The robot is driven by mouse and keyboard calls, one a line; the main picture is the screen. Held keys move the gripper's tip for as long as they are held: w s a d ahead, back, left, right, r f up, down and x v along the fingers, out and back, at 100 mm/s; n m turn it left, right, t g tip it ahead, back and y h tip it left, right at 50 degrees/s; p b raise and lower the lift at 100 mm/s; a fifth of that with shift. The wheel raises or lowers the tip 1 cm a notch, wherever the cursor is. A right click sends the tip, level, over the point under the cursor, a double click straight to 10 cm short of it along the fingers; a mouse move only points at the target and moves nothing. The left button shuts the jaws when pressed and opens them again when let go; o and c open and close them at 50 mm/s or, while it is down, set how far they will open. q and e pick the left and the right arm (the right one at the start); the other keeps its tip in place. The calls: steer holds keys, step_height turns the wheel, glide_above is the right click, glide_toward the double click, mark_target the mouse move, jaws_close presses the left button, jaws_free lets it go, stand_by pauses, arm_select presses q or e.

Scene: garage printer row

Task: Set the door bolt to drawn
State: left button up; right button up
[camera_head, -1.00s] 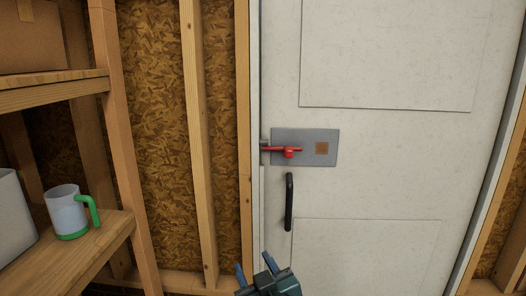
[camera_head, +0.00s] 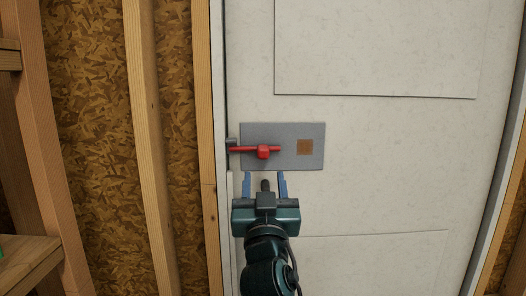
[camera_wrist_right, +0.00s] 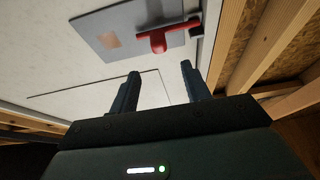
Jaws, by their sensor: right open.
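The door bolt (camera_head: 243,149) is a red bar with a red knob on a grey plate (camera_head: 285,159) on the white door. A brown square (camera_head: 304,147) is on the plate to the right of the knob. My right gripper (camera_head: 266,178) is open and empty, just below the bolt in the head view, its fingers apart from the knob. In the right wrist view the bolt (camera_wrist_right: 158,42) shows beyond the open fingers (camera_wrist_right: 160,82). My left gripper is out of view.
The white door (camera_head: 375,190) fills the middle and right. The black door handle is hidden behind my right arm. Wooden studs (camera_head: 150,150) and chipboard stand to the left, with a wooden shelf (camera_head: 28,262) at the lower left.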

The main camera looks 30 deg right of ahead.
mark_target(263, 153)
steer(key=p+x, duration=0.2)
steer(key=x, duration=0.9)
steer(key=shift+w+d, duration=0.1)
steer(key=shift+w, duration=0.1)
jaws_close()
